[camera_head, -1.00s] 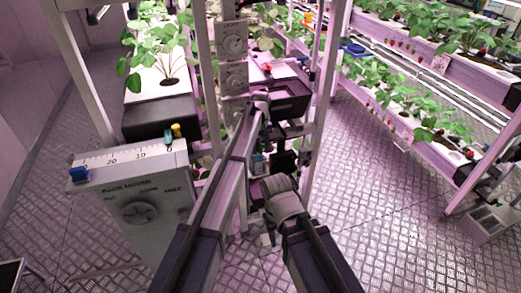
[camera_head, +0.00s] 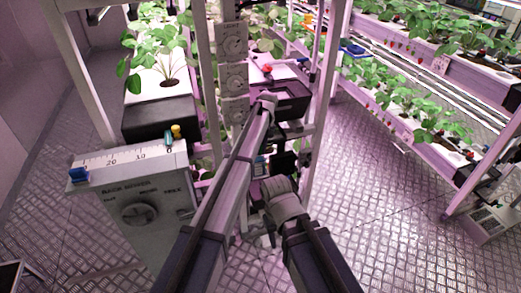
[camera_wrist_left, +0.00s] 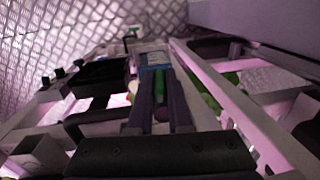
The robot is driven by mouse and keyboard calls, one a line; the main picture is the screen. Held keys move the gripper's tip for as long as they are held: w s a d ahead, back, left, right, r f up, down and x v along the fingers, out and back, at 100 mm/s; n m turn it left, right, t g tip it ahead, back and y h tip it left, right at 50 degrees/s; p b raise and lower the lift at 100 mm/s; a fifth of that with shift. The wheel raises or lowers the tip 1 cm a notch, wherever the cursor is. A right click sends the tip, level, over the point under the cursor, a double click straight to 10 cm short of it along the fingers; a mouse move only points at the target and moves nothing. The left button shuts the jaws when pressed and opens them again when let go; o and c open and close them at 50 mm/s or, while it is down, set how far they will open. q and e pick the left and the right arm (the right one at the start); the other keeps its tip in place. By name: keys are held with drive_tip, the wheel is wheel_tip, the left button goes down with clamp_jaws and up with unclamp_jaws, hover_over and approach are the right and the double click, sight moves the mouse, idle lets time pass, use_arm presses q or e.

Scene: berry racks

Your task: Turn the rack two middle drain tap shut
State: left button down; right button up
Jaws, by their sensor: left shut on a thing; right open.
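My left arm reaches up to its wrist (camera_head: 266,103) in front of the rack in the head view; its fingers are hard to make out there. In the left wrist view my left gripper (camera_wrist_left: 160,80) is shut on a green tap handle (camera_wrist_left: 160,88), which stands lengthwise between the two dark fingers. A blue-and-white label (camera_wrist_left: 154,58) shows just beyond the fingertips. The tap's body is mostly hidden. My right wrist (camera_head: 284,203) is lower, below the rack's dark box; its gripper is small and partly hidden, apart from the tap.
A grey control box (camera_head: 140,207) with a knob and a scale stands at the left. Panels with dials (camera_head: 235,45) hang on the rack post. A dark tray (camera_head: 290,97) is behind my left wrist. Another plant rack (camera_head: 440,90) stands at the right. The floor between is clear.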

use_arm(q)
drive_tip(key=shift+w+d+f+g+y+b, duration=0.1)
drive_tip(key=shift+d+f+g+y+b, duration=0.1)
drive_tip(key=shift+y+b, duration=0.25)
drive_tip(key=shift+w+d+f+g+y+b, duration=0.1)
drive_tip(key=shift+g+y+b, duration=0.1)
drive_tip(key=shift+y, duration=0.45)
drive_tip(key=shift+s+a+r+y+b, duration=0.15)
drive_tip(key=shift+y+b, duration=0.35)
drive_tip(key=shift+y, duration=0.3)
drive_tip(key=shift+r+g, duration=0.15)
drive_tip(key=shift+g, duration=0.15)
drive_tip(key=c, duration=0.8)
unclamp_jaws()
drive_tip(key=shift+c, duration=0.2)
drive_tip(key=shift+r, duration=0.1)
